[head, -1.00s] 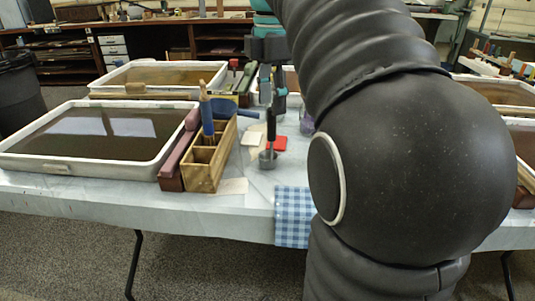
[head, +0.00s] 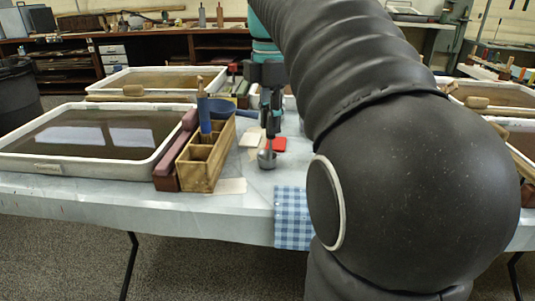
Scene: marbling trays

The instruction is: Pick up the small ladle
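The small ladle (head: 267,160) stands upright on the table, its round metal bowl at the bottom. My gripper (head: 269,126) points down directly over the bowl, its fingers at the ladle's dark handle. The fingers hide most of the handle. They look close together, but I cannot tell whether they are closed on it. The bowl appears to be resting at table height.
A wooden divided box (head: 205,167) with a blue-handled brush (head: 204,113) stands left of the ladle. A large tray of dark liquid (head: 82,174) is at left. My arm hides much of the right side.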

